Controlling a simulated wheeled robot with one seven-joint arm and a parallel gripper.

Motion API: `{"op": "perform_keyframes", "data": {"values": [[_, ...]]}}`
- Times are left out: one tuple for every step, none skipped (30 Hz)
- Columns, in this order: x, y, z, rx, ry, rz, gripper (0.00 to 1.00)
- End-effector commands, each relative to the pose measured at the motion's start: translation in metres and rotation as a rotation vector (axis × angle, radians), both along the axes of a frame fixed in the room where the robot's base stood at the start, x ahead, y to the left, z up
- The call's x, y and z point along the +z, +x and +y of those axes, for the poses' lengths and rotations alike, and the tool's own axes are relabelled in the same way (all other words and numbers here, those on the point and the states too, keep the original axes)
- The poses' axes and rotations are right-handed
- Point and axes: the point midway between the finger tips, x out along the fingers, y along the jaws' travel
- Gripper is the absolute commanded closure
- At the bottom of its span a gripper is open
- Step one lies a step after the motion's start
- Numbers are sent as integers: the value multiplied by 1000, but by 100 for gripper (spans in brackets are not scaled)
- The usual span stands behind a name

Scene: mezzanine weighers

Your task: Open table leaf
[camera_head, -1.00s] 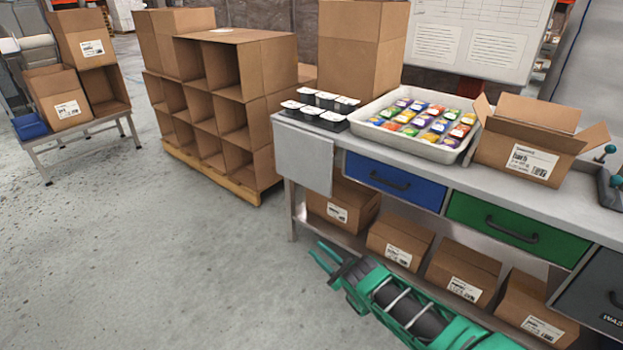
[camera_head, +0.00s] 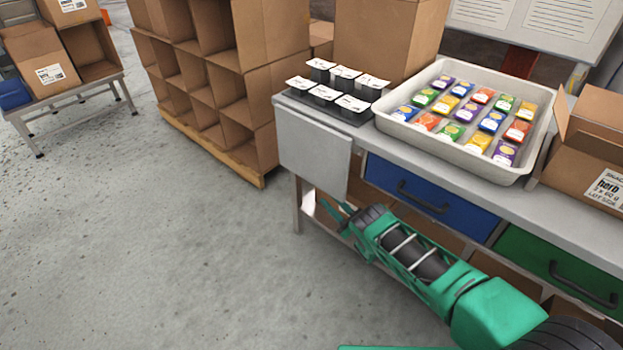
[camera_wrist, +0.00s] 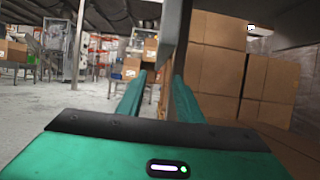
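The table leaf (camera_head: 312,148) is a flat grey panel hanging down at the left end of the workbench (camera_head: 425,150). My gripper (camera_head: 334,208) is low beside the bench, just below the leaf's bottom edge. In the wrist view, my gripper's two green fingers (camera_wrist: 152,100) stand apart with nothing visibly held between them. A thin grey upright panel, seemingly the leaf edge-on (camera_wrist: 174,38), shows ahead and above, close to the right finger. I cannot tell whether they touch.
On the bench are a black tray of lidded tubs (camera_head: 335,112), a white tray of colourful packets (camera_head: 385,122) and cartons. Blue (camera_head: 430,195) and green (camera_head: 555,270) drawers face front. A cardboard rack (camera_head: 225,100) stands behind left. The floor (camera_head: 150,240) to the left is clear.

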Motion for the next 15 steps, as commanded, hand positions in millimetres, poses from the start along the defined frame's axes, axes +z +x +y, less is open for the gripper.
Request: {"op": "perform_keyframes", "data": {"values": [[2,3,4,2,1,-2,67],[4,4,7,3,1,-1,67],[6,7,12,4,1,-2,67],[8,10,17,6,2,-3,67],[10,12,21,7,1,-3,67],[12,16,27,7,0,-3,67],[14,19,32,9,1,-3,67],[17,22,38,10,1,-3,67],[19,26,44,12,1,-3,67],[21,28,49,13,1,-2,67],[23,32,53,13,2,-3,67],[26,35,58,13,1,-4,67],[28,38,62,13,0,-3,67],[30,40,67,14,1,-3,67],[32,43,72,16,1,-2,67]]}}
